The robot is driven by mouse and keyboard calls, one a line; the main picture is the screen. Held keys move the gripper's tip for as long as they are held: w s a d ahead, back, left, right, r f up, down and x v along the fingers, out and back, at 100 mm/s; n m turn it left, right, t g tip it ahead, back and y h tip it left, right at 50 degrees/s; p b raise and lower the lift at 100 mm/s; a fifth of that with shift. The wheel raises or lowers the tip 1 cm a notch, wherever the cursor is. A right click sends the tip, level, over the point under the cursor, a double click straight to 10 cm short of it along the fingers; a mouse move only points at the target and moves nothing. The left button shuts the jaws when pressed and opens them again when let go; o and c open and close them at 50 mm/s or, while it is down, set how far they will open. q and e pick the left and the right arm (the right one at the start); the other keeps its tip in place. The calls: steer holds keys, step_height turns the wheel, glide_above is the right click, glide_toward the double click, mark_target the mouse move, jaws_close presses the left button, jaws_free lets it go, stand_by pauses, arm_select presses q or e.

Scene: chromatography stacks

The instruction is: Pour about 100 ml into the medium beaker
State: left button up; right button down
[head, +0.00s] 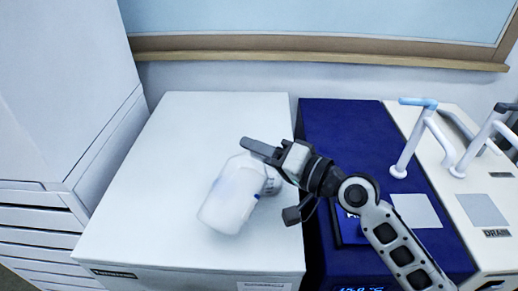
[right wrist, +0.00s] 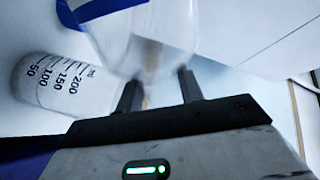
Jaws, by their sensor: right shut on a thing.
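My right gripper (head: 267,179) is shut on a translucent white bottle (head: 230,203), which is tilted above the white cabinet top. In the right wrist view the gripper fingers (right wrist: 158,92) are on either side of the bottle's lower visible part, and the bottle (right wrist: 140,32) has a blue band. A clear beaker (right wrist: 48,85) with black marks from 50 to 200 ml shows at the left of that view, beside and apart from the fingers. In the head view I cannot clearly make out the beaker behind the bottle and gripper. Any liquid level is unclear. My left gripper is not in view.
The white cabinet top (head: 150,190) is clear on its left and back. A dark blue unit (head: 340,125) stands to its right, then a cream unit (head: 480,190) with upright white handles (head: 411,145). A tall white cabinet (head: 70,90) stands at the left.

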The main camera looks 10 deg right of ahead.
steer(key=shift+w+r+m, duration=0.1)
steer(key=shift+m, duration=0.4)
steer(key=shift+d, duration=0.1)
steer(key=shift+m+p, duration=0.45)
steer(key=shift+m, duration=0.05)
steer(key=shift+w+d+m+p, duration=0.1)
steer(key=shift+m+p, duration=0.25)
steer(key=shift+m, duration=0.25)
